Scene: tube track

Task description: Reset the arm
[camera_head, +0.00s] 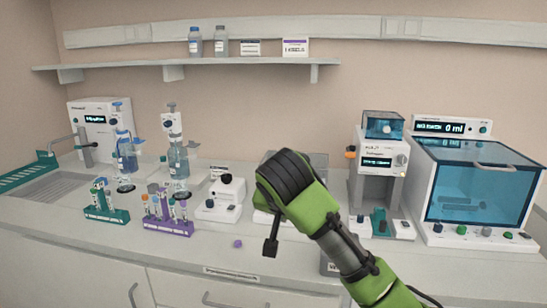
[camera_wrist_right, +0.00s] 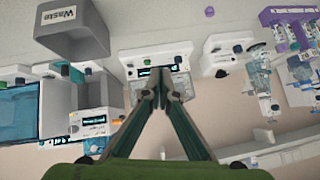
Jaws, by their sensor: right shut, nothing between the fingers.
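My right arm comes in from the lower right of the head view, with a green forearm and a dark wrist. My right gripper (camera_head: 270,247) hangs from it above the front part of the counter. In the right wrist view its two fingers (camera_wrist_right: 161,76) meet at the tips, with nothing between them. My left arm and gripper are out of view. A teal tube rack (camera_head: 106,215) and a purple tube rack (camera_head: 168,228) stand on the counter (camera_head: 205,249) to the left, apart from the gripper.
A small purple cap (camera_head: 238,243) lies on the counter left of the gripper. A grey waste box (camera_wrist_right: 72,38) shows in the wrist view. A blue-windowed machine (camera_head: 478,190) stands at the right. Part of a white device behind my arm is hidden. A wall shelf (camera_head: 200,65) runs above.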

